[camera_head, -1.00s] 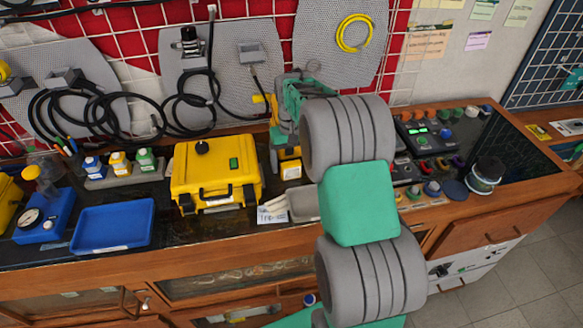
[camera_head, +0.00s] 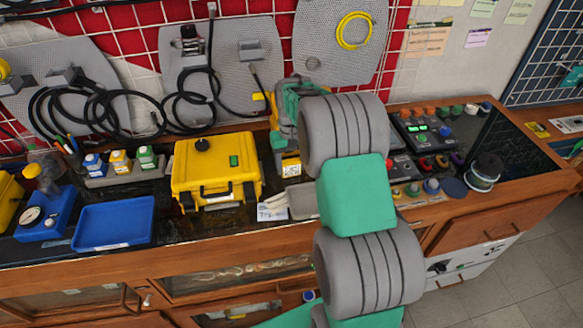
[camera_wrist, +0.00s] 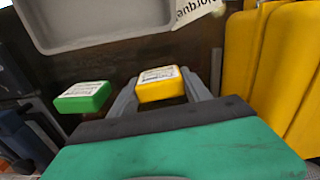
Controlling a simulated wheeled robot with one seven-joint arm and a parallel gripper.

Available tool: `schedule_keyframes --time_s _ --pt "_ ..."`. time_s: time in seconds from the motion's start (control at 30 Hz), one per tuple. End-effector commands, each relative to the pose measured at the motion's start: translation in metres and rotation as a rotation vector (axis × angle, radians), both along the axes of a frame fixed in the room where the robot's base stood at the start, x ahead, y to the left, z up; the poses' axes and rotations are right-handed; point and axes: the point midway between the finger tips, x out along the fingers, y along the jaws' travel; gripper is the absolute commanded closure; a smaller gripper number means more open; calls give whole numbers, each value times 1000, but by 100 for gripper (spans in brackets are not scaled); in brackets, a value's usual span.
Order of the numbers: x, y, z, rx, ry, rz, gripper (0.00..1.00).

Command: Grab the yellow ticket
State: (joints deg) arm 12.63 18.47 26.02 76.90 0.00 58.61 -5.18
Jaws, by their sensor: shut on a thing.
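The yellow ticket (camera_wrist: 160,85) is a small yellow block with a white printed label. In the wrist view it sits between the two grey fingers of my gripper (camera_wrist: 161,96), which is shut on it. A yellow, white-labelled piece that looks like the same ticket (camera_head: 291,168) shows below my gripper in the head view, just right of the yellow case. A green ticket (camera_wrist: 83,97) of like shape lies left of my gripper in the wrist view, apart from it. My arm hides part of the bench in the head view.
The yellow case (camera_head: 215,170) stands close to the left of my gripper. A grey tray (camera_wrist: 110,43) and a white paper label (camera_head: 272,207) are at the bench's front. A control panel (camera_head: 425,128) stands right. A blue tray (camera_head: 112,226) lies far left.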

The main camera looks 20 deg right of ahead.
Motion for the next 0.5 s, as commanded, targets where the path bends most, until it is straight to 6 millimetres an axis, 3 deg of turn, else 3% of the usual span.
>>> schedule_keyframes --time_s 0.17,0.5 --pt "0 0 0 0 0 0 83" --pt "1 0 6 0 -2 0 83"
